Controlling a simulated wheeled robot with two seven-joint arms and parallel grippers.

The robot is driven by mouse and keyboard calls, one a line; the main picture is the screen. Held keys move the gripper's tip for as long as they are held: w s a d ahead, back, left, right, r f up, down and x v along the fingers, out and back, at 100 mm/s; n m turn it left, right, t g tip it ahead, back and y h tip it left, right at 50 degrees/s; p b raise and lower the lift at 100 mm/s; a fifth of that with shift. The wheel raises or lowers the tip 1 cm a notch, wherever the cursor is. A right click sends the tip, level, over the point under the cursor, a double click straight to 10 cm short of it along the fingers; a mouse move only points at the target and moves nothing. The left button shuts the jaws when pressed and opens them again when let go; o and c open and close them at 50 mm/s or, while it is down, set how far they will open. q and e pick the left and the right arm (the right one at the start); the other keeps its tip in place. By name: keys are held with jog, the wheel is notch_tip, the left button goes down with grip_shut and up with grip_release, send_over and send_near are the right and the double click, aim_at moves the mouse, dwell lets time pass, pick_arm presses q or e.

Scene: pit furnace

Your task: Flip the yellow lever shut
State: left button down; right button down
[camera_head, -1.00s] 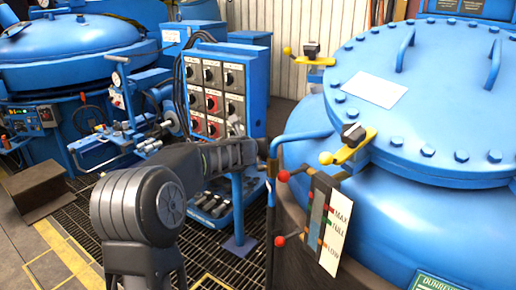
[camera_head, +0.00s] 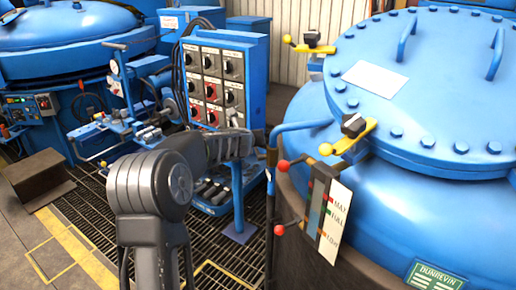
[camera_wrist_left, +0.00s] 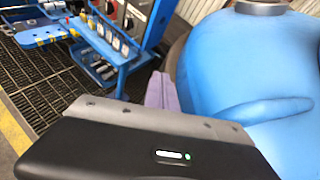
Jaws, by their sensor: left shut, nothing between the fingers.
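A yellow lever (camera_head: 360,136) with a yellow ball knob (camera_head: 326,149) sits at the near left rim of the large blue vessel lid, beside a black block (camera_head: 353,124). A second yellow lever (camera_head: 314,48) with a ball end sits farther back on the same rim. My left arm reaches up from the bottom and bends right, left of the near lever; its gripper is not clearly visible in the head view. In the left wrist view my left gripper (camera_wrist_left: 162,92) shows its fingers together and empty, beside the blue vessel wall (camera_wrist_left: 240,75). No lever shows there. My right gripper is out of view.
The blue vessel lid (camera_head: 450,100) has bolts and handles. A level gauge (camera_head: 328,215) with red balls and a blue pipe (camera_head: 300,126) stand in front of the near lever. A blue control panel (camera_head: 213,85) stands behind my arm. Dark floor grating (camera_head: 100,215) lies left.

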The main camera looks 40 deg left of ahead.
pick_arm(q)
jog(key=shift+w+a+f, duration=0.1)
jog(key=shift+a+f, duration=0.1)
jog(key=shift+f, duration=0.15)
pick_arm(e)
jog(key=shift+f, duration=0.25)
pick_arm(q)
jog(key=shift+f, duration=0.15)
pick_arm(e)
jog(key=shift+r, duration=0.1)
